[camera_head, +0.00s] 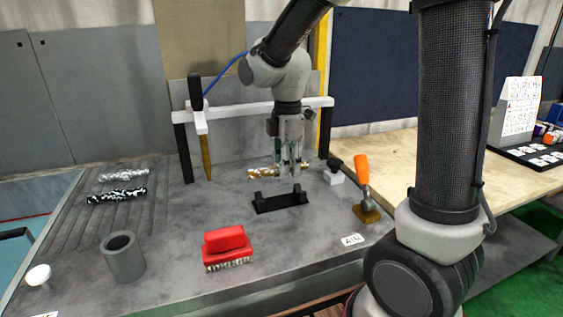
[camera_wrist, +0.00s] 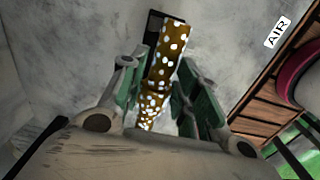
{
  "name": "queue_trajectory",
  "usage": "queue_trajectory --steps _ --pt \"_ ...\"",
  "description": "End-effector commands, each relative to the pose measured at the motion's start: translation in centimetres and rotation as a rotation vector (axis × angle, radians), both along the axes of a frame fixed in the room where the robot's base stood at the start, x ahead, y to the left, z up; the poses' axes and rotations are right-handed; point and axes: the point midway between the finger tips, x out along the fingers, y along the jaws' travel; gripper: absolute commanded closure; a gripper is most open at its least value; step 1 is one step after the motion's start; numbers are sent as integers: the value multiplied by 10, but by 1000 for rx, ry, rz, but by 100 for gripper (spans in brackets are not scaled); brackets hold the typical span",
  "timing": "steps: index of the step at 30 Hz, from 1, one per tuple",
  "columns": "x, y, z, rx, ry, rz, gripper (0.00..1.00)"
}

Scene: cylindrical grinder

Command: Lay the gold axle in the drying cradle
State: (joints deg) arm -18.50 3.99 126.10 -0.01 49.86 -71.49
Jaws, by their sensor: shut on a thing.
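The gold axle (camera_head: 262,173) is a gold rod with white spots. My gripper (camera_head: 290,163) is shut on it and holds it level, above and slightly behind the black cradle (camera_head: 280,204). The cradle is a low base with two short uprights, and it looks empty. In the wrist view the axle (camera_wrist: 168,55) runs lengthwise between the two green-padded fingers of my gripper (camera_wrist: 160,95). A black piece, apparently the cradle (camera_wrist: 153,27), shows beyond and partly behind the axle.
A red brush (camera_head: 226,248) stands front-left of the cradle. An orange-handled tool (camera_head: 362,170) stands at right. A white rail (camera_head: 240,112) on black posts crosses behind. A grey cup (camera_head: 124,259) and a black-and-white rod (camera_head: 117,195) are at left.

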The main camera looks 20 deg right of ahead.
Motion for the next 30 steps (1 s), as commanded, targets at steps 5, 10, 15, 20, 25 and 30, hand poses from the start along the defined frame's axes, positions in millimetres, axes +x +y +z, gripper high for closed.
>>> queue_trajectory --steps 5,10,15,20,25,30 --pt "0 0 -22 -1 2 0 100" --pt "0 0 -42 -1 2 0 100" --pt "0 0 -57 0 1 0 100" --pt "0 0 -65 0 0 0 100" --pt "-1 0 -70 1 2 -1 100" --pt "-2 0 -71 1 5 -2 100"
